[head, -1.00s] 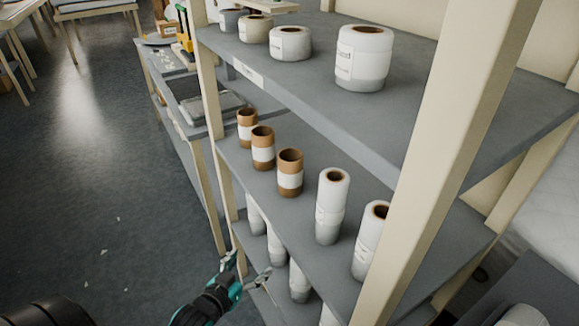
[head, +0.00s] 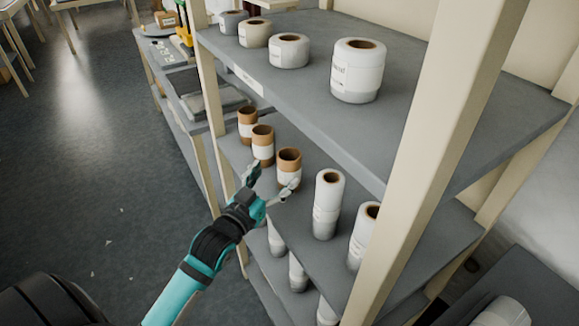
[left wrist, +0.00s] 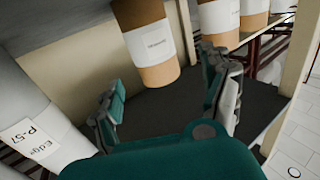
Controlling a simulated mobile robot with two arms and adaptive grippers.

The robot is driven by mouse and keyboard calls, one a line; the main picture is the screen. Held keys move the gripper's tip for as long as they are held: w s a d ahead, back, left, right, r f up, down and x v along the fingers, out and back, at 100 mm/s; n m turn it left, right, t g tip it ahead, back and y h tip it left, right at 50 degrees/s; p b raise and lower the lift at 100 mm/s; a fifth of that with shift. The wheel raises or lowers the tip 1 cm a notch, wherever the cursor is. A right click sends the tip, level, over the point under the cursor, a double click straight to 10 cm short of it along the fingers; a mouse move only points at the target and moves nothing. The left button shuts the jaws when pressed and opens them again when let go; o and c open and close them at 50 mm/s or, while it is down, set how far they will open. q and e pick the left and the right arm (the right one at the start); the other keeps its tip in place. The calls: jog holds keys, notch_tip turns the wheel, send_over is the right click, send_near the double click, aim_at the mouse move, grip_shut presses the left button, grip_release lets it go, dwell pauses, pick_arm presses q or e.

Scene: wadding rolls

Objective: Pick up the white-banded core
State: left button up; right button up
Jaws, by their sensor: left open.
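Three brown cardboard cores with white bands stand upright in a row on the middle shelf: the nearest core (head: 289,166), a middle core (head: 263,146) and a far core (head: 247,122). My left gripper (head: 272,180) is open and empty, at the shelf's front edge just before the nearest core. Its fingers overlap the lower part of that core in the head view. In the left wrist view the nearest core (left wrist: 152,45), with a small printed label on its band, stands beyond the open fingers (left wrist: 165,105), apart from them. My right gripper is out of view.
White rolls stand right of the cores: one roll (head: 327,203) and another (head: 363,238). A labelled roll (left wrist: 38,125) is close at the left in the left wrist view. A shelf post (head: 445,130) and an upper shelf (head: 300,92) bound the space.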

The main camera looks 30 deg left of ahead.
aim_at(284, 169)
pick_arm(q)
jog(key=shift+w, duration=0.85)
jog(key=w, duration=0.1)
jog(key=w+p, duration=0.1)
jog(key=w, duration=0.1)
jog(key=w+p, duration=0.1)
jog(key=w, duration=0.1)
jog(key=shift+d, duration=0.35)
jog(key=shift+w, duration=0.15)
jog(key=shift+c, duration=0.5)
jog(key=c, duration=1.1)
